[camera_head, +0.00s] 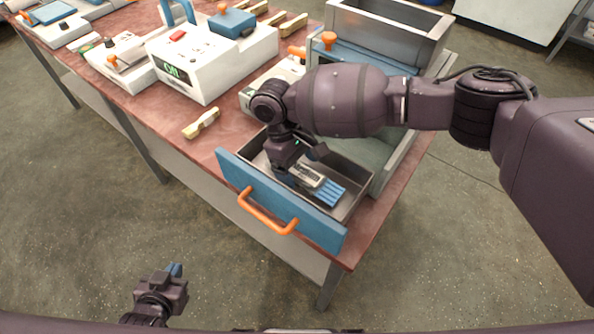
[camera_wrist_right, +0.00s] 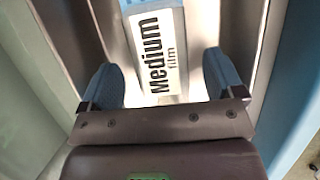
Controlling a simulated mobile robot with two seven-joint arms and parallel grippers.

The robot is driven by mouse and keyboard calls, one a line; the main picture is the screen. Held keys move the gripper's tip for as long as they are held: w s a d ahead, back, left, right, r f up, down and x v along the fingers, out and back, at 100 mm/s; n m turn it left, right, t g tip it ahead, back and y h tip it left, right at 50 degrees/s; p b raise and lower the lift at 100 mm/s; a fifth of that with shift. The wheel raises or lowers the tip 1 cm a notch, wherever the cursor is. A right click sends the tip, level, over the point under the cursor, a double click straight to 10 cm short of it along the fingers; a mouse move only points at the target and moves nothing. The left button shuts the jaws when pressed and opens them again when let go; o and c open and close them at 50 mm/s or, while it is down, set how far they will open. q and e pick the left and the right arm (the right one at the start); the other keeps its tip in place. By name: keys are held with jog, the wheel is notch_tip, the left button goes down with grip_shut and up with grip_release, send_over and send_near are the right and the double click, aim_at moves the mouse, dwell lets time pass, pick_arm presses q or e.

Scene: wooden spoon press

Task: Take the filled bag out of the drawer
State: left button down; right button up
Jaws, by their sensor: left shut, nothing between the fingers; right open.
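The drawer (camera_head: 345,158) is pulled open and has a blue front with an orange handle (camera_head: 266,212). Inside it lies a small pack, seemingly the filled bag (camera_head: 330,192), with a pale part and a blue striped end. My right gripper (camera_head: 298,171) reaches down into the drawer at the pack. Its blue fingers (camera_wrist_right: 162,85) are open, one on either side of the label, with gaps visible. My left gripper (camera_head: 174,272) is shut and empty, low over the floor, away from the table.
The drawer walls stand close around my right gripper. A grey open-topped bin (camera_head: 385,35) sits on the machine behind. A white device with a green display (camera_head: 205,62) and a small yellowish piece (camera_head: 201,123) are on the reddish table. Floor in front is clear.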

jog(key=shift+x, duration=0.8)
jog(key=c, duration=1)
jog(key=shift+r, duration=0.1)
